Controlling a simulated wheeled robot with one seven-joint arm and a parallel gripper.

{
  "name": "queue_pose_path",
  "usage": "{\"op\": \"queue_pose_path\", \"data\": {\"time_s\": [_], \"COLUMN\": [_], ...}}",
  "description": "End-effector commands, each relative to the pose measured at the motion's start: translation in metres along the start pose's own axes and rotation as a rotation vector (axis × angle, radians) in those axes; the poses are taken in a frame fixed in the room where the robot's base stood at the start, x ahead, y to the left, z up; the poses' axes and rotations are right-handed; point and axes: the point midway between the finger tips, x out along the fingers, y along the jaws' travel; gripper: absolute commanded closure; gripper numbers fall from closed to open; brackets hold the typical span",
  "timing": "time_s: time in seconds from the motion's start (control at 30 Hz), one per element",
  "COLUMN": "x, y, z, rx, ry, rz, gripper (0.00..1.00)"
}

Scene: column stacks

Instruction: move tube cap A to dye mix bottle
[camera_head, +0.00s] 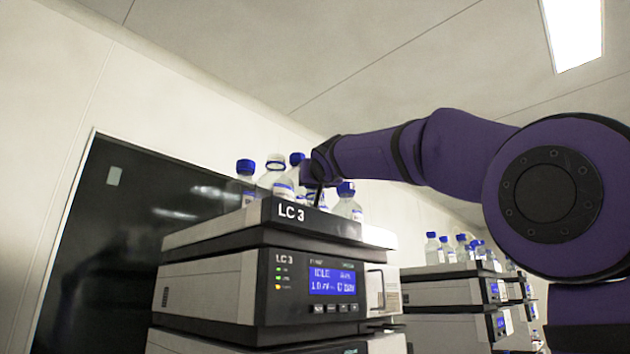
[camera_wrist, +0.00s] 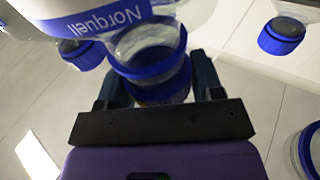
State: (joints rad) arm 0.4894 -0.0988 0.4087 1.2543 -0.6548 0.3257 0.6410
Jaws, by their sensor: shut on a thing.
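My gripper (camera_wrist: 158,82) is shut on a blue cap (camera_wrist: 162,95), taken to be tube cap A; it is partly hidden between the fingers. Just beyond it in the wrist view is a clear round piece with a blue ring (camera_wrist: 150,71). I cannot tell whether the two touch or are one piece. In the head view my gripper (camera_head: 313,186) is among the bottles on top of the LC 3 stack, and the cap is hidden there. A bottle with a pale top and blue ring (camera_head: 275,160) stands left of it. No label legible here says which is the dye mix bottle.
Blue-capped bottles stand close by: one at left (camera_head: 245,168), one behind (camera_head: 297,158), one at right (camera_head: 346,188). A bottle labelled Norquell (camera_wrist: 90,18) is close to my left finger in the wrist view. The LC 3 stack (camera_head: 220,285) has a raised front edge. More stacks (camera_head: 440,292) stand at right.

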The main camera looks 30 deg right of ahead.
Motion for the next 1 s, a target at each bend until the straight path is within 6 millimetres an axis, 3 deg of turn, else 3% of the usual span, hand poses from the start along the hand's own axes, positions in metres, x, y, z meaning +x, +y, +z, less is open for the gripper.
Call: {"op": "queue_pose_path", "data": {"time_s": [1.0], "x": [-0.0014], "y": [0.0001], "z": [0.0079], "rx": [0.0], "ry": [0.0], "rz": [0.0], "gripper": [0.62]}}
